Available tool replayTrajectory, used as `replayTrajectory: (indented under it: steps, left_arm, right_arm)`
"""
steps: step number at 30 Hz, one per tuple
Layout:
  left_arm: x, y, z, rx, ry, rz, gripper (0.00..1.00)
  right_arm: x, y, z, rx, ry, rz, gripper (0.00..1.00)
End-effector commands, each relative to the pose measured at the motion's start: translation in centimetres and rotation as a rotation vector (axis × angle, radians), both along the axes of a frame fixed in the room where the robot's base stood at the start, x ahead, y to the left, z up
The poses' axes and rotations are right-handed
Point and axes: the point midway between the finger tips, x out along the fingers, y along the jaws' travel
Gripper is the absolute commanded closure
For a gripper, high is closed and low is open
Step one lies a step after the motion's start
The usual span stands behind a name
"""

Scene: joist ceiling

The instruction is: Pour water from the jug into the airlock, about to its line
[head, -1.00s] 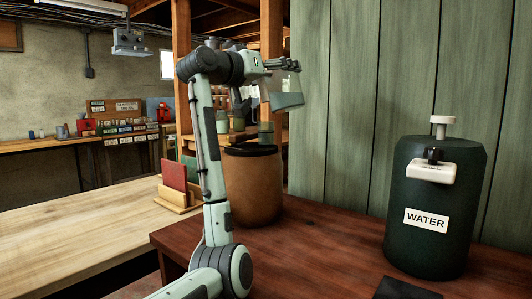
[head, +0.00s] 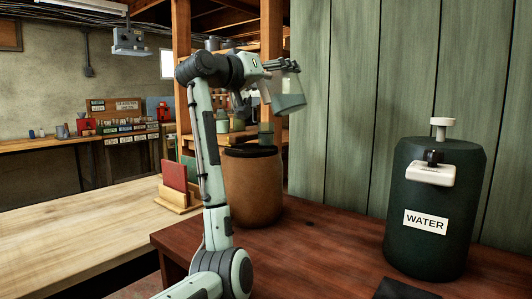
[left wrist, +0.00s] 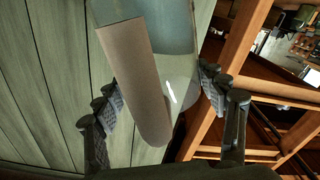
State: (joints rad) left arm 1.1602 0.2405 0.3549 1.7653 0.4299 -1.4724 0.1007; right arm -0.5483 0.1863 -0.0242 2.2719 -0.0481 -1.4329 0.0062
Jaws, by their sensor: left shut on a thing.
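My left gripper (head: 290,66) is shut on the clear jug (head: 292,88), which hangs tilted above the crock. Bluish water shows in the jug's lower part in the head view. In the left wrist view the jug (left wrist: 182,75) sits between the fingers, with a broad brown strip, perhaps its handle, running down it. The airlock (head: 266,134) is a small clear, greenish cylinder standing on the dark lid of the brown crock (head: 252,185), just below and left of the jug. Its line and level are too small to read. My right gripper is out of view.
A dark green dispenser (head: 430,215) marked WATER stands on the right of the red-brown table (head: 330,255). A dark flat thing (head: 405,289) lies at the front edge. Books in a wooden holder (head: 178,196) stand left of the crock. The green plank wall is close behind.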

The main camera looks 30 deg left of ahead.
Motion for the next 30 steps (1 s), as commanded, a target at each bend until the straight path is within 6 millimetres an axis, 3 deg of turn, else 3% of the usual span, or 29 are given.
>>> replayTrajectory:
  steps: [30]
  left_arm:
    - [-0.07,0.03,0.12,-0.048,0.001,0.000,0.89]
  right_arm:
    - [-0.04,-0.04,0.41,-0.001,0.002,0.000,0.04]
